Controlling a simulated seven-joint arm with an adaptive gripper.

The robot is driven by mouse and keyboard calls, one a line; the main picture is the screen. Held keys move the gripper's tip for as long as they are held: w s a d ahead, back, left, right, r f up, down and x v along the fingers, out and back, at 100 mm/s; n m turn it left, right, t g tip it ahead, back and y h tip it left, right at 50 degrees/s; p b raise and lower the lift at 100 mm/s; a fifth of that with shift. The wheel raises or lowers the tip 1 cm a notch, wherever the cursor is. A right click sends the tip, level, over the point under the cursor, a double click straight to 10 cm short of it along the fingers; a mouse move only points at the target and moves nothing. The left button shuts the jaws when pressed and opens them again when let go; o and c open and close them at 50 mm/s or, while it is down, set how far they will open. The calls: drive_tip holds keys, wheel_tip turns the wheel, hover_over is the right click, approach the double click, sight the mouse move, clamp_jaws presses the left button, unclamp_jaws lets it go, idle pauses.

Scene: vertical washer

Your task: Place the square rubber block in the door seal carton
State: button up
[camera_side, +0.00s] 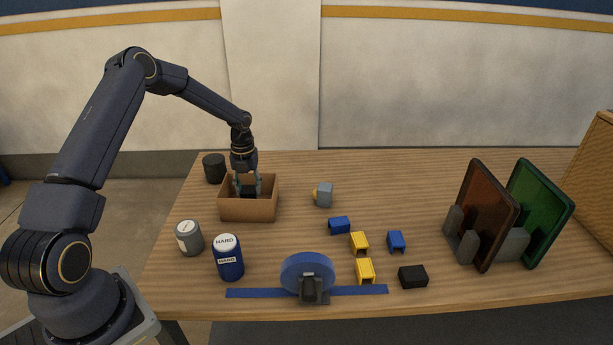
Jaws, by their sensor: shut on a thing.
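The brown open-topped carton (249,209) stands at the back left of the table. My gripper (248,190) points straight down into the carton's opening, its fingertips at about rim height or lower. It is shut on a small dark thing, mostly hidden by the fingers and the carton's front wall; I cannot tell its exact shape. A black block (412,276) lies on the table at the front, right of the blue disc.
A dark cylinder (214,168) stands behind the carton. A grey can (189,238) and a blue HARD jar (229,257) stand in front. Racked panels (487,215) stand far right.

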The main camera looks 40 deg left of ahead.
sight(248, 189)
drive_tip(key=shift+f, duration=1.85)
drive_tip(key=shift+f, duration=0.1)
drive_tip(key=o, duration=1.1)
drive_tip(key=shift+o, duration=0.2)
